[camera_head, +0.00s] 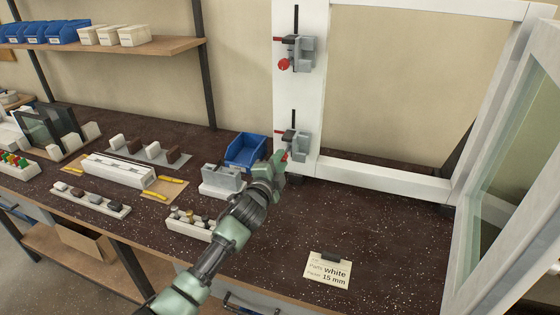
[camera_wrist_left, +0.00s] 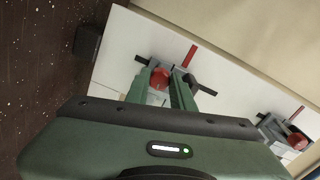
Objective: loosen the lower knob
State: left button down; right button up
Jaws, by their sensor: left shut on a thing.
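The lower clamp (camera_head: 299,142) sits low on the white upright of the frame, and its small red lower knob (camera_head: 285,157) is mostly covered by my gripper. My left gripper (camera_head: 280,160) is at this clamp. In the left wrist view the red lower knob (camera_wrist_left: 159,78) shows between the two green fingers, which are shut on it. The upper clamp (camera_head: 305,53), with its red upper knob (camera_head: 284,64), is higher on the same upright, apart from my gripper. My right gripper is not in view.
A blue bin (camera_head: 245,150) and a grey-and-white block fixture (camera_head: 221,180) stand close to my left arm. A card (camera_head: 328,271) reading "white" and "15 mm" lies on the dark bench. A glazed sash (camera_head: 520,170) stands open at the right. The bench around the card is clear.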

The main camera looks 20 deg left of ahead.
pick_arm(q)
jog(key=shift+n, duration=1.2)
jog(key=c, duration=1.2)
grip_release()
jog(key=s, duration=0.8)
jog(key=shift+a+r+b, duration=0.1)
jog(key=shift+a+b, duration=0.1)
jog(key=shift+b, duration=0.1)
